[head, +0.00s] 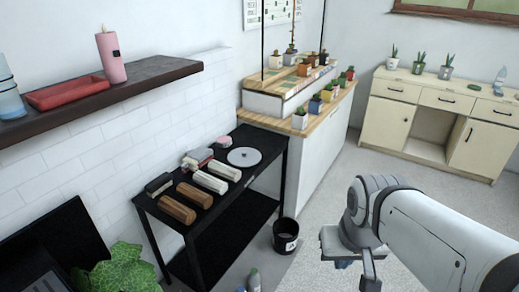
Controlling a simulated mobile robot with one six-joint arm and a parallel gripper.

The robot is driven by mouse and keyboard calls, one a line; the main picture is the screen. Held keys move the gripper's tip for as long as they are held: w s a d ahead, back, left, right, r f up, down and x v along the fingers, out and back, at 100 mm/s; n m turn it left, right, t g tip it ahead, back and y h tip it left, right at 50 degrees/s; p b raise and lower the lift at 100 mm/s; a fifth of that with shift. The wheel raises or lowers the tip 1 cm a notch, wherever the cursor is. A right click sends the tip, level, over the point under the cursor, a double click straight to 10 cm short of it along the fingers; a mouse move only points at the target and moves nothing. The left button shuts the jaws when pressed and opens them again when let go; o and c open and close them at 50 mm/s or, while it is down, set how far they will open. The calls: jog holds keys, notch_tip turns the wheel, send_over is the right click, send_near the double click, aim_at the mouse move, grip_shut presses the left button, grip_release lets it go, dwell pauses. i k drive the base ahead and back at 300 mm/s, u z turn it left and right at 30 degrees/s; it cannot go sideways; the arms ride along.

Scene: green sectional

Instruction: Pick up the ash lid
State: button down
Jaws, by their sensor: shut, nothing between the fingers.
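A round, flat, light grey lid (244,157) with a small dark knob lies on the far end of the black table (267,139); it looks like the ash lid. My gripper (353,266) hangs at the lower right, over the floor in front of the white cabinets. It is shut and empty, and well apart from the lid, to its right and nearer to me. Its fingertips are small and partly hidden by its own body.
A dark shelf (130,82) overhangs on the left. A black bin (286,236) stands on the floor right of the table. Potted plants fill the wooden counter behind.

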aim_at(242, 157)
jog(key=z, duration=0.45)
jog(key=i, duration=2.05)
jog(key=u, duration=0.85)
